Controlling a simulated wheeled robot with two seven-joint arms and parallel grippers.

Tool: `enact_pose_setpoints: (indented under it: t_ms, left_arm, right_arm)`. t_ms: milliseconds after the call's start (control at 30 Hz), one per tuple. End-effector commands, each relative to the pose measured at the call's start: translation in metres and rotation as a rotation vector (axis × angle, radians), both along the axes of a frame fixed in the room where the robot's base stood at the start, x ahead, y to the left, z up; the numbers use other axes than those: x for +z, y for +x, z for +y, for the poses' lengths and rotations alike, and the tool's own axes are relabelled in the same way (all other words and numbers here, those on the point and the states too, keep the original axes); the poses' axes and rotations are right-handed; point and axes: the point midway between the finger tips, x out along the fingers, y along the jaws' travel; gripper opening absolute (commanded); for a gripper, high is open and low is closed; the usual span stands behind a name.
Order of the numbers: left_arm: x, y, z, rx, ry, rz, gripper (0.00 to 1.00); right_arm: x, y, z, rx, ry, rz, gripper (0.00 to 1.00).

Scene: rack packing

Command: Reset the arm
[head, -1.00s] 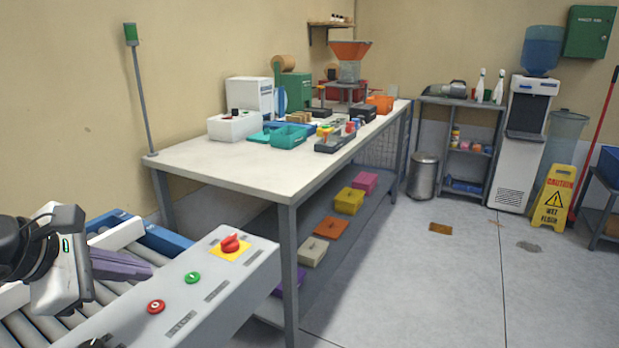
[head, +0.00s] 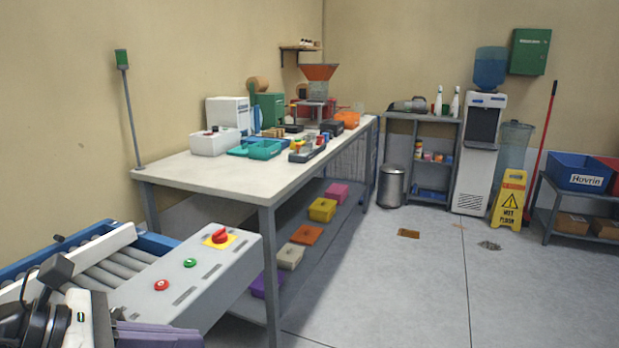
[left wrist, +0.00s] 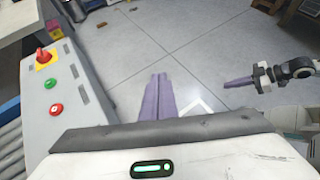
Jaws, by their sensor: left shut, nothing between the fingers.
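My left gripper (head: 160,336) is at the bottom left of the head view, low in front of the roller conveyor (head: 112,272) and its control box. In the left wrist view its purple fingers (left wrist: 158,98) lie together, shut and empty, over the grey floor. My right gripper (left wrist: 240,82) shows at the right of the left wrist view, with purple fingers pointing left. It is too small there to tell whether it is open. It is outside the head view.
The control box (head: 195,280) has a red knob and red and green buttons. A long workbench (head: 200,172) with bins and machines stands behind it. A yellow wet-floor sign (head: 510,198) stands farther right. The floor (head: 410,290) between is open.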

Motion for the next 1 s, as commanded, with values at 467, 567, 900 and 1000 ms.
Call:
enact_pose_setpoints:
  t_ms: [467, 567, 900, 1000]
  left_arm:
    - [-0.080, 0.018, -0.017, 0.855, -1.833, 1.042, 0.00]
    - [-0.152, -0.002, 0.000, 1.173, -2.051, 1.229, 0.00]
    - [-0.309, -0.128, -0.016, -1.618, 1.870, -1.304, 0.00]
    - [-0.322, -0.147, -0.022, -1.606, 1.773, -1.265, 0.00]
  right_arm:
    - [0.011, -0.010, -0.003, -0.005, -0.003, 0.020, 0.00]
    - [0.010, -0.012, -0.004, -0.006, -0.005, 0.026, 0.00]
    - [0.015, -0.012, -0.005, -0.010, -0.007, 0.026, 0.00]
    - [0.015, -0.012, -0.005, -0.010, -0.007, 0.027, 0.00]
